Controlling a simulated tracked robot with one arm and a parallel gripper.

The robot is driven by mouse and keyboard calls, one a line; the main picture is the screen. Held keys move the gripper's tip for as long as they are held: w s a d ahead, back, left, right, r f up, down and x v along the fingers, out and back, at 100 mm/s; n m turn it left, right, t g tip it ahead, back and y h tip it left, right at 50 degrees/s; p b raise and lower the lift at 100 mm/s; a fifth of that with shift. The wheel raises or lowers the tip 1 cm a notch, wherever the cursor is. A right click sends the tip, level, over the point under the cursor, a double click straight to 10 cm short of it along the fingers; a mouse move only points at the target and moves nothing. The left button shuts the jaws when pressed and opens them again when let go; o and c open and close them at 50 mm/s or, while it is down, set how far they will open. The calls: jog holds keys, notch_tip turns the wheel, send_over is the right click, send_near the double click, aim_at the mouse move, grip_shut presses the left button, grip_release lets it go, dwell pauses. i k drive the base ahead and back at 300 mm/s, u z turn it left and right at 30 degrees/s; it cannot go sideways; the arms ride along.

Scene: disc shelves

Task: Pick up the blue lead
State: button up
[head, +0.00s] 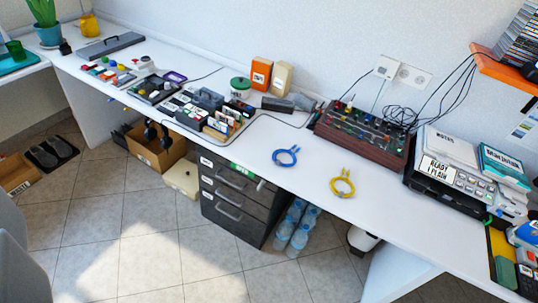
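The blue lead (286,157) lies coiled on the white desk (248,165), near its front edge, above the dark drawer unit. Its two ends stick out to the upper right of the coil. A similar yellow lead (342,184) lies coiled to its right, apart from it. My gripper does not show in this view.
A wooden-cased device with knobs and cables (362,137) stands behind the leads. A printer-like machine (455,165) is at the right. A box of cards (208,117) is to the left. A drawer unit (235,200) and water bottles (296,228) stand below. Tiled floor is open in front.

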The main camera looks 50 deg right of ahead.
aim_at(278, 161)
jog(key=u, duration=0.05)
jog(key=i, duration=1.95)
jog(key=z, duration=1.3)
